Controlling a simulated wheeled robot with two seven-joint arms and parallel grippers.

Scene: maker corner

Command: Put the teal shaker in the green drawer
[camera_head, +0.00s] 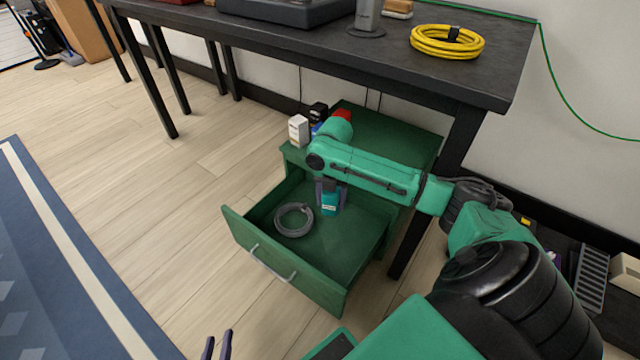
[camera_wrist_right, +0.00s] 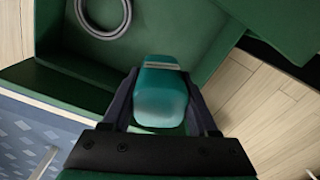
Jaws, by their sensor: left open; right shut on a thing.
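The teal shaker (camera_head: 329,204) is in my right gripper (camera_head: 330,192), whose fingers are shut on its sides. In the right wrist view the shaker (camera_wrist_right: 160,95) sits between the two dark fingers (camera_wrist_right: 160,110). The green drawer (camera_head: 345,262) is pulled open, and the shaker is over or inside its opening, towards the back. I cannot tell whether it touches the drawer floor. My left gripper (camera_head: 217,345) is open and empty at the bottom edge of the head view, in front of the drawer.
A coiled grey cable (camera_head: 293,220) lies in the drawer, left of the shaker. Small boxes (camera_head: 298,131) and a red item (camera_head: 343,115) stand on the green cabinet (camera_head: 385,135). A dark table (camera_head: 400,65) with a yellow cable coil (camera_head: 447,42) overhangs it. The floor left of the drawer is clear.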

